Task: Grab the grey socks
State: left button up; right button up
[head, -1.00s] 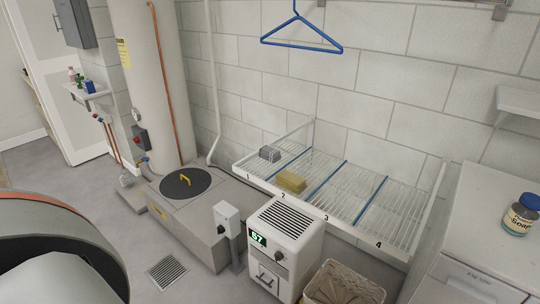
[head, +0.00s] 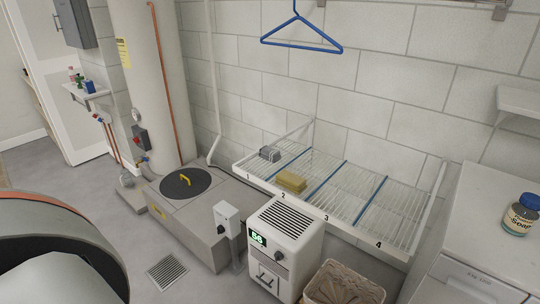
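A small folded grey item (head: 269,154), which looks like the grey socks, lies in section 1 of the white wire rack (head: 402,252) against the wall. A folded yellow item (head: 290,182) lies in section 2. Sections 3 and 4 of the rack are empty. Neither of my grippers shows in the head view. Only a dark rounded part of my own body shows at the lower left.
A white dehumidifier (head: 287,246) and a wicker basket (head: 343,284) stand in front of the rack. A grey box with a round black lid (head: 185,184) is to the left. A soap jar (head: 521,215) stands on the white appliance (head: 488,238) at right. Grey floor is clear at left.

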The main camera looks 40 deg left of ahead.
aim_at(272, 154)
jog(key=i+j+z, duration=0.2)
jog(key=j, duration=0.7)
jog(key=j+z, duration=0.25)
jog(key=j, duration=0.65)
